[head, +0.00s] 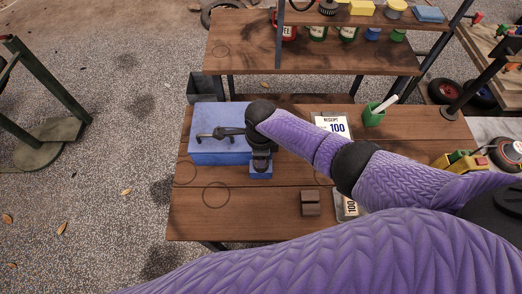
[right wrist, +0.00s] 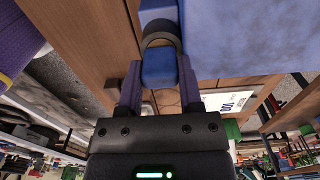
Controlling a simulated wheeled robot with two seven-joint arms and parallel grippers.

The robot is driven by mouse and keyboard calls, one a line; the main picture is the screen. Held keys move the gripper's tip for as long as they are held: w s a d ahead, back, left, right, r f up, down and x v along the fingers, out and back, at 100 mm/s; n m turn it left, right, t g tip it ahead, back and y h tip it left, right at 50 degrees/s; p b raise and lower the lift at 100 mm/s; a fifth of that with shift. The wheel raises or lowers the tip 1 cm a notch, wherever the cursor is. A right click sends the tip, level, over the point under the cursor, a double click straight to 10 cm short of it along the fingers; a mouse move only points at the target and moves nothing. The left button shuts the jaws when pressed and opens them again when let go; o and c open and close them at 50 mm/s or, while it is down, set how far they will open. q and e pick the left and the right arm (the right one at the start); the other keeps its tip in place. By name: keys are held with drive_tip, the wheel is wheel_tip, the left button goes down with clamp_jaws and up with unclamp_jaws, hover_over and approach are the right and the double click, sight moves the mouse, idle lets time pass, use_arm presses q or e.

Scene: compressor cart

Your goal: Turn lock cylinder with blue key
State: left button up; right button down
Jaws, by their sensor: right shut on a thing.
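My right gripper (head: 261,160) points down at a small blue block (head: 261,174) at the front right of a blue box (head: 215,154) on the wooden table. In the right wrist view my right gripper (right wrist: 159,88) is shut on the blue key (right wrist: 158,68), a smooth blue piece between its two fingers. A dark grey ring (right wrist: 163,38), which looks like the lock cylinder, sits just beyond the key. The key meets the ring in this view, but how deep it sits is hidden. My left gripper is not in view.
A dark handle-like piece (head: 219,133) lies across the box top. The table's front left (head: 202,220) is clear. A shelf (head: 300,45) stands behind.

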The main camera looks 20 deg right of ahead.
drive_tip(key=shift+r+m+p, duration=0.1)
drive_tip(key=shift+m+p, duration=0.2)
drive_tip(key=shift+m, duration=0.6)
drive_tip(key=shift+m, duration=0.4)
drive_tip(key=shift+m+p, duration=0.4)
